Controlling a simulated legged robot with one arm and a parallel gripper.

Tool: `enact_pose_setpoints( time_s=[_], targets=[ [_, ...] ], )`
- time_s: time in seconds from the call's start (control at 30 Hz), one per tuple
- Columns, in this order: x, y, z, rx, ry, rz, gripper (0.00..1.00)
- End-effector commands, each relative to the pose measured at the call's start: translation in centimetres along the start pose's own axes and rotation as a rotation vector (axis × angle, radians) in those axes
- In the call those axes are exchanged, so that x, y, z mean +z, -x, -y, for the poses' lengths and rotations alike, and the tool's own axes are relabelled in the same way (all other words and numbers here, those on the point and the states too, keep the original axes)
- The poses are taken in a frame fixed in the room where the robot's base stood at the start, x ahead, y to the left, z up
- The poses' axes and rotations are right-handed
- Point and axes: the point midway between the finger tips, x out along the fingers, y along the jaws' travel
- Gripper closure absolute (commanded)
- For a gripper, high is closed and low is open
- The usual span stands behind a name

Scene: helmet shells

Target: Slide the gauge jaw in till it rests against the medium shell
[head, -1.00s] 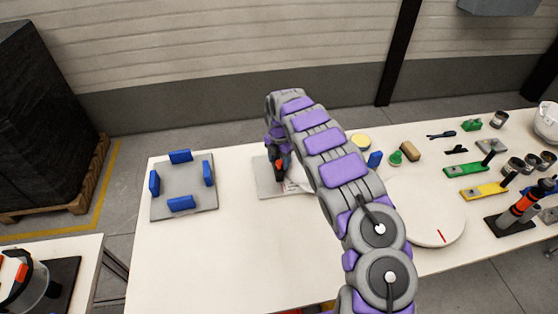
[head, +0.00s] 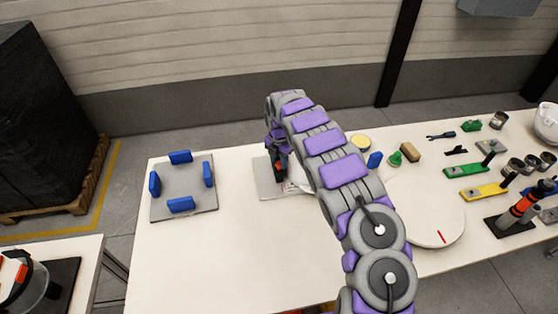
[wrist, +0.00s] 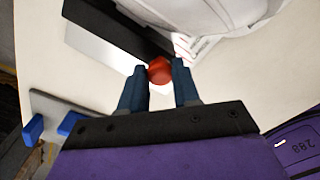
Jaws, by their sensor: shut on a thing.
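In the wrist view my gripper (wrist: 160,86) is shut on a red knob (wrist: 160,70). A black bar (wrist: 118,30), which looks like the gauge jaw, lies just beyond the fingers, with a grey plate strip (wrist: 92,45) beside it. The white shell (wrist: 205,12) is beyond the bar, cut off by the top edge. Bar and shell are very close; I cannot tell whether they touch. In the head view my gripper (head: 279,163) is over the grey gauge base (head: 266,182). My arm hides most of the shell there.
A grey plate with several blue posts (head: 180,188) stands to the left. A white round turntable (head: 430,215) and green (head: 465,170) and yellow (head: 484,192) gauges are to the right. A white bowl (head: 546,122) is far right. The table's front left is clear.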

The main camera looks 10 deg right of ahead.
Motion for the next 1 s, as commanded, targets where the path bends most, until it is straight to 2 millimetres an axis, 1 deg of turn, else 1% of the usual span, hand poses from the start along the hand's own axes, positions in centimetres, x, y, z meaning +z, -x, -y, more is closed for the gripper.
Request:
enact_pose_setpoints(
  time_s=[0.4, 0.73, 0.77, 1.0],
  targets=[
    [-0.16, 0.36, -0.24, 0.001, 0.003, -0.001, 1.0],
    [-0.17, 0.11, -0.31, 0.003, 0.003, 0.002, 1.0],
    [-0.16, 0.11, -0.31, 0.003, 0.003, 0.002, 0.66],
    [-0.18, 0.05, -0.27, 0.001, 0.003, 0.001, 0.44]
  ],
)
